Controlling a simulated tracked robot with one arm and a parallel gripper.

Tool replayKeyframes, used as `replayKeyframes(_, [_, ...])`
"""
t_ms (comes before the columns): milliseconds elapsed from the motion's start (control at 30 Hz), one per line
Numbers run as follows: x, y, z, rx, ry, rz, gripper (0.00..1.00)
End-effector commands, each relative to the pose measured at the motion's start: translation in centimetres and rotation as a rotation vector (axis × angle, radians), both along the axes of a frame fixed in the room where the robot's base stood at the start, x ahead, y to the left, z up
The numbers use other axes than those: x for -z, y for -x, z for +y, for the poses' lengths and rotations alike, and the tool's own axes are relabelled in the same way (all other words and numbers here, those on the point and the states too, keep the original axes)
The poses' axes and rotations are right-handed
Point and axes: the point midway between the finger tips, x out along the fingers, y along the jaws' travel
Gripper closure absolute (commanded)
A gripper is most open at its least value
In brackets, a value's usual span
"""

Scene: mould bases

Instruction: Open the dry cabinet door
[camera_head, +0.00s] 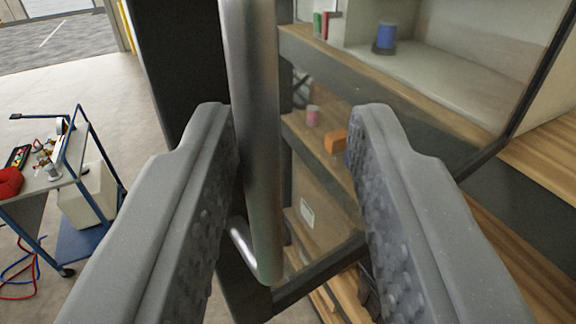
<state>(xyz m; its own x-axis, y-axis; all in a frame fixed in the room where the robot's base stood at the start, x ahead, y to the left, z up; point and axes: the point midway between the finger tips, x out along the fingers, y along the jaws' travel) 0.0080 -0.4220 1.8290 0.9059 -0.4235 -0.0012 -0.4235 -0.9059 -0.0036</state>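The dry cabinet door (190,75) has a dark frame and a clear pane, and shelves show through and beside it. Its vertical metal bar handle (257,130) runs down from the top edge and bends back to the door at its lower end. My gripper (288,125) is open, with one grey finger on each side of the handle. The handle is close to the left finger, and a wide gap lies between it and the right finger. I cannot tell whether the left finger touches it.
Wooden cabinet shelves hold a blue spool (385,38), a pink spool (313,116), an orange block (335,140) and a cardboard box (318,205). A blue-framed cart (75,215) with tools stands at left. Pale floor (100,85) behind it is clear.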

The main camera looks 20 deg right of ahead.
Motion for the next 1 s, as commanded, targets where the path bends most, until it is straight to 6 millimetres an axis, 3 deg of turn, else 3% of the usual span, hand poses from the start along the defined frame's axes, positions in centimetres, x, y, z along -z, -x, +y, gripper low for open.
replayKeyframes(267, [-0.1,0.7,0.4,0.000,0.002,-0.001,0.69])
replayKeyframes(467, [-0.2,3.6,1.6,0.000,0.002,-0.006,0.69])
replayKeyframes(700, [-0.2,8.3,3.7,-0.001,0.002,-0.006,0.69])
replayKeyframes(1000, [0.0,12.0,5.4,-0.003,-0.001,-0.003,0.69])
